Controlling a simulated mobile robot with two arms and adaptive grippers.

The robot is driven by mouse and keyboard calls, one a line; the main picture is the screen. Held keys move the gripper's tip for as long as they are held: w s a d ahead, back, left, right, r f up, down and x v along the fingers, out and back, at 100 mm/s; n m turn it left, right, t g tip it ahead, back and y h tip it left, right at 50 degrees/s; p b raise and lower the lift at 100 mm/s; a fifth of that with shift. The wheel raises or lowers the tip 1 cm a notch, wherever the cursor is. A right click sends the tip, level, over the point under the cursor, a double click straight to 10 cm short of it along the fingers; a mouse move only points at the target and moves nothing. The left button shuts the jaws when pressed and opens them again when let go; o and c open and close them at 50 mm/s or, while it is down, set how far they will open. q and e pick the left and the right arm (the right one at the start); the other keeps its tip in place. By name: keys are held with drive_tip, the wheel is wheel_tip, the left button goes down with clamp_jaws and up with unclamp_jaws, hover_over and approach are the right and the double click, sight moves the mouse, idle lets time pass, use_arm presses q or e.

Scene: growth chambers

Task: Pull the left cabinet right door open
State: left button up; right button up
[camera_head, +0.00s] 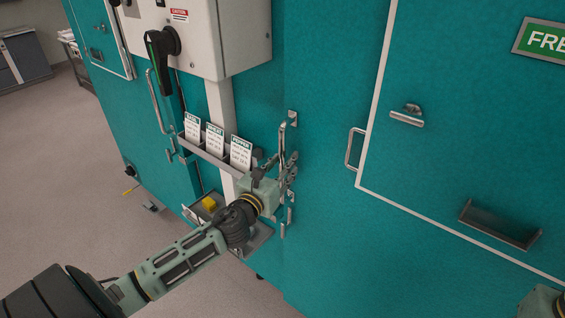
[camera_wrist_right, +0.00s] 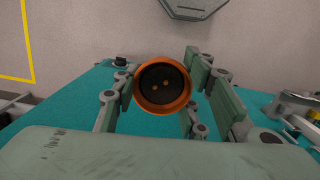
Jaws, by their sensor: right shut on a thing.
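Teal cabinet fronts (camera_head: 335,60) fill the head view, with a long upright metal handle (camera_head: 282,139) right of the white post. My left gripper (camera_head: 275,163) is at this handle. Its fingers look apart, one on each side of the bar, and it hides the lower part. I cannot tell whether they touch the bar. The teal front by the handle looks shut. My right gripper (camera_wrist_right: 165,90) is shut on a round pot (camera_wrist_right: 183,107) with an orange rim, a dark inside and two small tan spots.
A white control box (camera_head: 235,40) with a black lever (camera_head: 160,50) hangs above a card rack (camera_head: 212,156). A second upright handle (camera_head: 154,102) is farther left. A shelf ledge (camera_head: 500,226) and a small handle (camera_head: 352,150) stick out at right.

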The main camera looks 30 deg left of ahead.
use_arm(q)
clamp_jaws()
idle(0.4)
